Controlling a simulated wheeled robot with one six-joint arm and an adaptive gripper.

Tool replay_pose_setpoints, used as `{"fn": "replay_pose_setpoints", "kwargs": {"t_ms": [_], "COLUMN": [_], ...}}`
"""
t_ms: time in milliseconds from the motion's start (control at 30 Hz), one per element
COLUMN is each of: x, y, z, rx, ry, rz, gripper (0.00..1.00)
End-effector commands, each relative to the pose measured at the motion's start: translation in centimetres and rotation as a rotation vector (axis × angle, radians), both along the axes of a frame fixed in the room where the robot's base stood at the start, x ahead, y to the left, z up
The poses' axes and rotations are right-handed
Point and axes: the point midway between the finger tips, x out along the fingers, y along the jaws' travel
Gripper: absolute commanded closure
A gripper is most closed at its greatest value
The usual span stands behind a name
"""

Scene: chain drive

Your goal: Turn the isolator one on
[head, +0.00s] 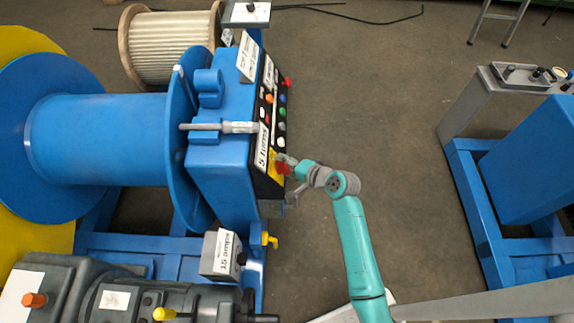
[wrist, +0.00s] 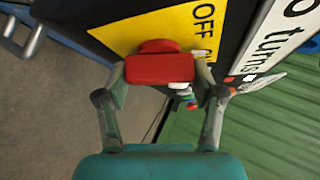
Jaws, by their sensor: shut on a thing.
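The isolator is a red handle (wrist: 158,69) on a yellow plate (wrist: 165,26) with the letters OFF, seen close up in the wrist view. My gripper (wrist: 160,73) has one finger on each side of the red handle and is shut on it. In the head view the red handle (head: 283,169) sits low on the black control panel, at the side of the blue machine. My gripper (head: 288,164) reaches it from the right. The rest of the plate's lettering is partly hidden, so I cannot tell the handle's exact setting.
The black panel carries several coloured buttons (head: 282,112) above the isolator. A white "5 turns" label (head: 263,146) is beside the yellow plate. A grey "15 amps" box (head: 221,252) and a yellow tap-like handle (head: 268,240) are below. Open floor (head: 370,110) lies right of the panel.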

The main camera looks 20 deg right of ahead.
Motion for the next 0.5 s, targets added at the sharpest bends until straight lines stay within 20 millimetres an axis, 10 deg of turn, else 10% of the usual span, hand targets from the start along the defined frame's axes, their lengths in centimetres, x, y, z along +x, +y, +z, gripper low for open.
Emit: {"fn": "replay_pose_setpoints", "kwargs": {"t_ms": [500], "x": [0.05], "y": [0.06], "z": [0.02], "rx": [0.138], "ry": [0.334], "rz": [-0.179], "gripper": [0.67]}}
